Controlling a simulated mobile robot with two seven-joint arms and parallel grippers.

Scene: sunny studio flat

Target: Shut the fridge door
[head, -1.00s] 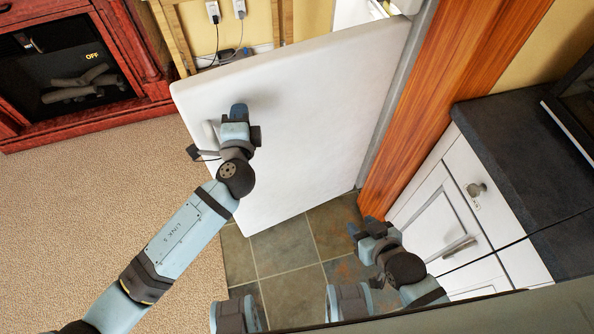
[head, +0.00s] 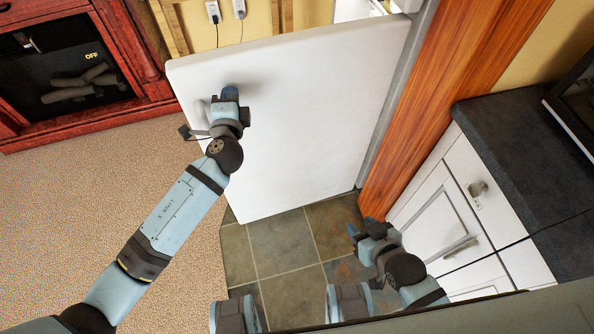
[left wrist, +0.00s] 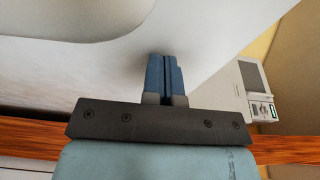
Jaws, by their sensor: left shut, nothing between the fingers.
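The white fridge door (head: 310,110) stands open in the head view, swung out from its hinge side next to the wooden post. Its handle (head: 203,112) shows at the left part of the door, partly hidden by my arm. My left gripper (head: 230,92) is shut and empty, at the door face just right of the handle. In the left wrist view the shut fingers (left wrist: 165,75) point at the white door surface (left wrist: 100,65); whether they touch it I cannot tell. My right gripper (head: 362,229) is low over the floor, near the cabinets; its jaws are unclear.
A wooden post (head: 430,100) stands right of the door. White cabinets (head: 440,215) with a dark counter (head: 520,150) are at the right. A red fireplace (head: 150,85) is at the far left. Carpet (head: 100,200) and tiled floor (head: 280,245) below are clear.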

